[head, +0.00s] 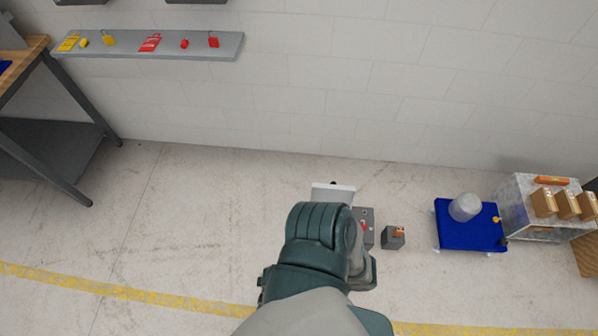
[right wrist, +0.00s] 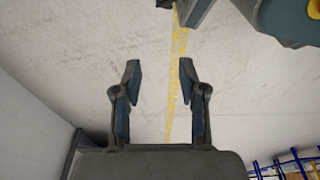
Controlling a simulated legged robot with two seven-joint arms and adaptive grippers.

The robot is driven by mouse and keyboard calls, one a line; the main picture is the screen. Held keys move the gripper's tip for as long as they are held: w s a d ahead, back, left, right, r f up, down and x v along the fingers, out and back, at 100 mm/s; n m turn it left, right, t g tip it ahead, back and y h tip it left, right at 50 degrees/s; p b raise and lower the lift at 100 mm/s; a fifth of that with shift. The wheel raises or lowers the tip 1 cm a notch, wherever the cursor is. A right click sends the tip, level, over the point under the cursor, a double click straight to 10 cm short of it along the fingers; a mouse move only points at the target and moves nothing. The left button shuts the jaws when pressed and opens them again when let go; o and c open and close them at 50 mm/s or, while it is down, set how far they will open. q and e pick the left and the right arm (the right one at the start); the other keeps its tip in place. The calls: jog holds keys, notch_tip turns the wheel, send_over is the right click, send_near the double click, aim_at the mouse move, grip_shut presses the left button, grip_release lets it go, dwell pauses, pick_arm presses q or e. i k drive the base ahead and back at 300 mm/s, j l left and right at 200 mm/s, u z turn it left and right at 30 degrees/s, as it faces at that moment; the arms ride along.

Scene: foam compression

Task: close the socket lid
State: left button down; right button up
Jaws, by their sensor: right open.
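A grey box (head: 367,222) with a small red part stands on the floor, partly hidden behind one of my arms. A pale flat panel (head: 335,193) shows just behind that arm; I cannot tell if it is the socket lid or how far it is open. The teal arm rises from the bottom middle of the head view and covers the area in front of the box. No gripper fingers are clear there. In the right wrist view, my right gripper (right wrist: 158,68) is open and empty, with bare floor beyond its fingers.
A small grey block (head: 393,238) with an orange top stands right of the box. Farther right are a blue-topped stand (head: 462,238) with a clear dome (head: 465,207) and a pale cabinet (head: 530,190). A wall shelf (head: 200,45) holds padlocks and tags.

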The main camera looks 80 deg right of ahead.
aim_at(320, 192)
jog(key=i+z, duration=0.2)
jog(key=i, duration=0.2)
jog(key=i+j+z, duration=0.25)
jog(key=i, duration=0.15)
jog(key=i+l+z, duration=0.2)
jog(key=z, duration=0.3)
jog(key=i+z, duration=0.35)
jog(key=z, duration=0.15)
jog(key=i+z, duration=0.3)
jog(key=z, duration=0.2)
jog(key=i+z, duration=0.3)
jog(key=i, duration=0.35)
jog(key=i+j+z, duration=0.15)
jog(key=i+z, duration=0.2)
jog(key=i, duration=0.3)
